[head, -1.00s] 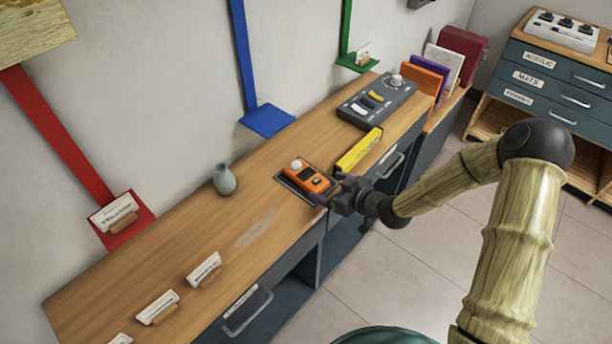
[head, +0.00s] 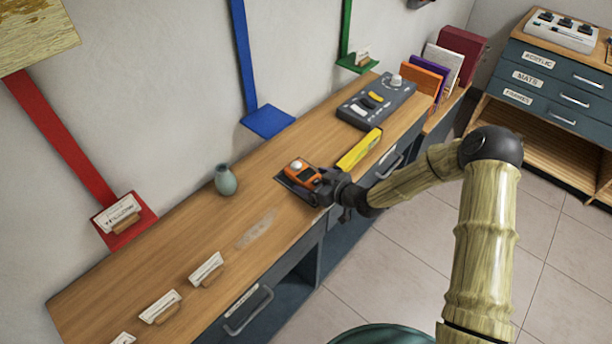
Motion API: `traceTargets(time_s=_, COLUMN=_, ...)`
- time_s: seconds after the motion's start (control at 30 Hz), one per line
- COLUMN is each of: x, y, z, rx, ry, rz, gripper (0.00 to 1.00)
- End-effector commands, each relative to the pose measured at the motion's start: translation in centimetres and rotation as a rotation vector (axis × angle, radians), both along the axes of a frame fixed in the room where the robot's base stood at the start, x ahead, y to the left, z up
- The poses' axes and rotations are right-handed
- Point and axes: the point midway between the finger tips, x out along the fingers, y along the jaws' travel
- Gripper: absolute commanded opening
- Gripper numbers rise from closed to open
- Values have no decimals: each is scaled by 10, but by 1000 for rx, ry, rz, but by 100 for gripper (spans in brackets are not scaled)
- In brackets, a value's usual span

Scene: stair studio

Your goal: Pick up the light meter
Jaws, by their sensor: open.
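The light meter (head: 304,173) is a small orange device with a dark screen and a white dome at its far left end. It lies on a dark mat (head: 287,183) on the wooden counter. My gripper (head: 318,183) is at the meter's near right end, low over the counter, with its jaws open. The gripper body hides part of the meter's right end. I cannot tell whether the fingers touch it.
A yellow box (head: 359,150) lies just behind my gripper on the wooden counter (head: 170,240). A grey control panel (head: 376,101) stands farther back. A small blue-grey vase (head: 225,180) stands to the left. Card holders (head: 160,307) line the near left.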

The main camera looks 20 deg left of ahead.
Motion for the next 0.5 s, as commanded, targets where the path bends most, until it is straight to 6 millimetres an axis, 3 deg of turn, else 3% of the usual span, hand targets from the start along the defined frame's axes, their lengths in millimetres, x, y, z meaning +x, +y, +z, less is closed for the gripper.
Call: traceTargets(time_s=0.5, x=0, y=0, z=0, rx=0, ry=0, rz=0, gripper=85)
